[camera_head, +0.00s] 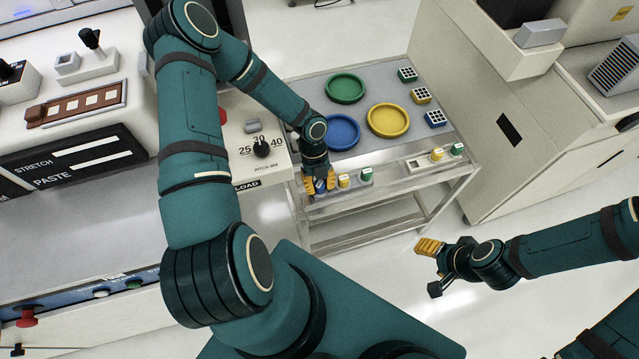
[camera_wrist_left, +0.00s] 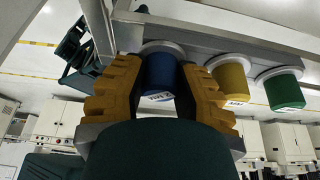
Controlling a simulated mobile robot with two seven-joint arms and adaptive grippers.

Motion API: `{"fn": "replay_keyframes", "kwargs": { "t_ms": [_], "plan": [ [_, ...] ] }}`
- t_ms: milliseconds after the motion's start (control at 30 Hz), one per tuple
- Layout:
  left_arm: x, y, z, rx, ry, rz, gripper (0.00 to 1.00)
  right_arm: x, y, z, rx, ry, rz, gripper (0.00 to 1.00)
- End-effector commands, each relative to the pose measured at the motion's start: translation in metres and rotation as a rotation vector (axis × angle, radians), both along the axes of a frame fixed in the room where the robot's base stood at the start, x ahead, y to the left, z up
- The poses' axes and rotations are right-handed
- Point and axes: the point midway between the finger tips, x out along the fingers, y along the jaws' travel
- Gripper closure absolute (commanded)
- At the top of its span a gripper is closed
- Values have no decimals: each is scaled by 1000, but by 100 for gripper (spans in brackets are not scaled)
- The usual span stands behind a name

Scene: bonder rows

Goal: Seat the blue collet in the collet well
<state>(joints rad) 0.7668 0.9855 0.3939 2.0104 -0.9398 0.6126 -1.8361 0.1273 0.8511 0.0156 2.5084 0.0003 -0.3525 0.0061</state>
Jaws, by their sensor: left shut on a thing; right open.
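The blue collet (camera_wrist_left: 159,74) is between the yellow fingers of my left gripper (camera_wrist_left: 157,92), which is shut on it. In the head view my left gripper (camera_head: 320,185) is at the front left of the metal cart, and the blue collet (camera_head: 320,186) is mostly hidden by the fingers. It lines up beside a yellow collet (camera_head: 344,181) and a green collet (camera_head: 366,175) on a grey strip. In the wrist view its pale flange looks close to the strip; I cannot tell if it touches. My right gripper (camera_head: 431,268) is open and empty over the floor. I cannot identify the collet well for certain.
A pale tray (camera_head: 416,163) at the cart's front right has a light empty-looking spot beside yellow and green pieces. Green (camera_head: 345,88), yellow (camera_head: 388,120) and blue (camera_head: 341,131) round dishes lie behind. A machine with a pitch dial (camera_head: 261,149) stands close left.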

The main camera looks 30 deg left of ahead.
Motion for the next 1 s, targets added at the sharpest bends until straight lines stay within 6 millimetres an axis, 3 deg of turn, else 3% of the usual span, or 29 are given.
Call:
{"fn": "replay_keyframes", "kwargs": {
  "t_ms": [267,300,333,367,1000],
  "plan": [
    [0,0,-2,0,0,0,100,0,0,-1,0,0,0,42],
    [0,0,-2,0,0,0,55,0,0,-1,0,0,0,42],
    [0,0,-2,0,0,0,44,0,0,-1,0,0,0,42],
    [0,0,-2,0,0,0,42,0,0,-1,0,0,0,42],
    [0,0,-1,0,0,0,42,0,0,-1,0,0,0,42]
  ]
}}
